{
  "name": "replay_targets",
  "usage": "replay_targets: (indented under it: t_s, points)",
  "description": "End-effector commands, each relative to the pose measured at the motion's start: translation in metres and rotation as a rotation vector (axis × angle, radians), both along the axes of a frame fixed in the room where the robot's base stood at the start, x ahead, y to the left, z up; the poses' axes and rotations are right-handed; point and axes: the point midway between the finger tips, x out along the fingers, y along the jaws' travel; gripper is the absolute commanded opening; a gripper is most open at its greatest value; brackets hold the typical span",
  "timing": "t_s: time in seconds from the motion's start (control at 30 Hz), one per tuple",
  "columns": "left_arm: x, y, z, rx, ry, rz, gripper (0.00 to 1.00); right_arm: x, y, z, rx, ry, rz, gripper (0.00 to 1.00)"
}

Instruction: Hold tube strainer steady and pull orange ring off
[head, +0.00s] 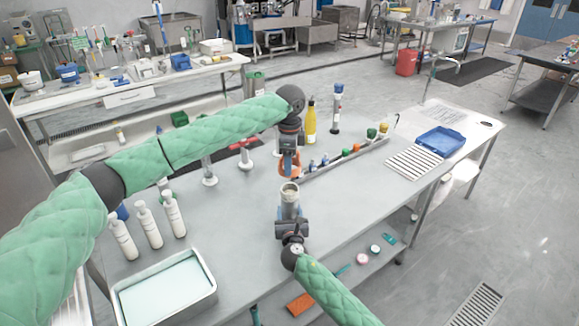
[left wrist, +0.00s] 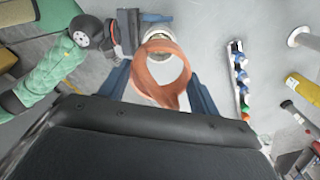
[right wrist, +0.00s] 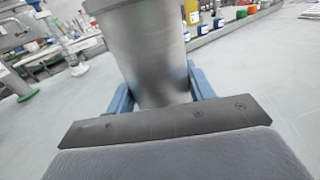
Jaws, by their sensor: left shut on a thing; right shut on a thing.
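The orange ring (head: 289,168) is held between the fingers of my left gripper (head: 290,154), just above the tube strainer. It also shows in the left wrist view (left wrist: 172,95), tilted, with the tube's round end beyond it. The ring looks apart from the tube's top. The grey metal tube strainer (head: 290,199) stands about upright in my right gripper (head: 291,216), which is shut on it. The tube fills the middle of the right wrist view (right wrist: 148,60), between the blue fingers. The tube's lower part is hidden by the right gripper.
A rack (head: 340,160) with several coloured caps lies behind and right. A yellow bottle (head: 309,124) stands behind it. White bottles (head: 147,224) and a metal tray (head: 207,298) are at left. The blue tray (head: 440,140) is far right. The table right of the tube is clear.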

Motion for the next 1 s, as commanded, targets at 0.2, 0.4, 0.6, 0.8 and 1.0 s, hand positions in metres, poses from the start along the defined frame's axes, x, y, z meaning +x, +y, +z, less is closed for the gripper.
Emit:
replay_targets:
  t_s: [0.2, 0.4, 0.6, 0.8, 1.0]
  points:
    - [0.000, 0.000, 0.000, 0.000, 0.000, 0.000, 0.41, 0.000, 0.000, -0.001, -0.001, 0.001, -0.001, 0.22]
    - [0.000, 0.000, 0.000, 0.000, 0.000, 0.000, 0.41, 0.000, 0.000, 0.000, 0.000, 0.000, 0.000, 0.79]
    - [0.000, 0.000, 0.000, 0.000, 0.000, 0.000, 0.41, 0.000, 0.000, 0.000, 0.000, 0.000, 0.000, 0.79]
    - [0.000, 0.000, 0.000, 0.000, 0.000, 0.000, 0.41, -0.014, -0.002, -0.002, 0.000, 0.001, 0.001, 0.79]
    - [0.000, 0.000, 0.000, 0.000, 0.000, 0.000, 0.41, -0.049, -0.005, -0.001, 0.001, 0.001, 0.000, 0.79]
